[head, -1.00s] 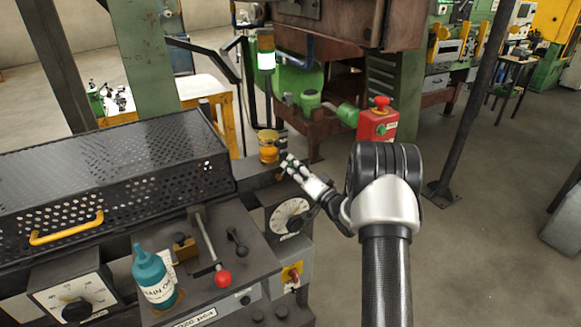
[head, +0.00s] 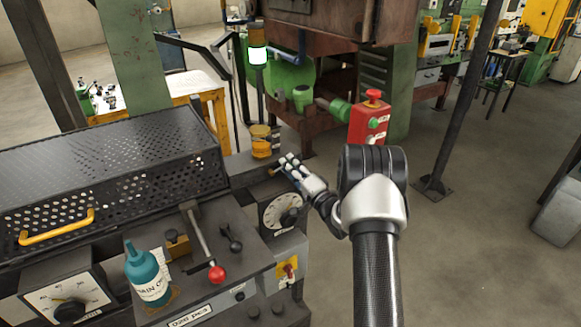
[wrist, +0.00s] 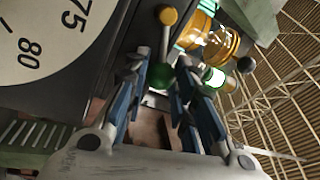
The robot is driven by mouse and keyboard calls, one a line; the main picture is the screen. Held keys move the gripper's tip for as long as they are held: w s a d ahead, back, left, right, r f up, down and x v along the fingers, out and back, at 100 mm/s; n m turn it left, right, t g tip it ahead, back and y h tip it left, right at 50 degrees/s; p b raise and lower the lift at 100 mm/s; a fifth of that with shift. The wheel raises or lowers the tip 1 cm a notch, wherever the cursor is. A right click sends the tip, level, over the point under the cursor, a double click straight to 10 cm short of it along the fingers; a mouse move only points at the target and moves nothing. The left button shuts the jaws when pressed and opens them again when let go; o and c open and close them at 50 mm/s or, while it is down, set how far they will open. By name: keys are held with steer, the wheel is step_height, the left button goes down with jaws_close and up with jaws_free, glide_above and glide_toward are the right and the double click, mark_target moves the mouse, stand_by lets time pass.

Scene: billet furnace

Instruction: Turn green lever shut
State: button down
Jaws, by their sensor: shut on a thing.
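The green lever shows in the wrist view as a thin grey rod with a green ball end (wrist: 160,76) and a yellow knob at its other end. My gripper (wrist: 160,80) has its blue-padded fingers on both sides of the green ball and is shut on it. The green ball is hidden there by the fingers.
A yellow jar (head: 262,141) stands on the machine ledge close to my fingers. A dial (head: 284,211) is below my gripper. A red-knobbed lever (head: 216,273) and a teal bottle (head: 146,274) are nearer. A red button box (head: 370,122) stands behind; open floor lies right.

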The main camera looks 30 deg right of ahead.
steer(key=c, duration=1.3)
jaws_free()
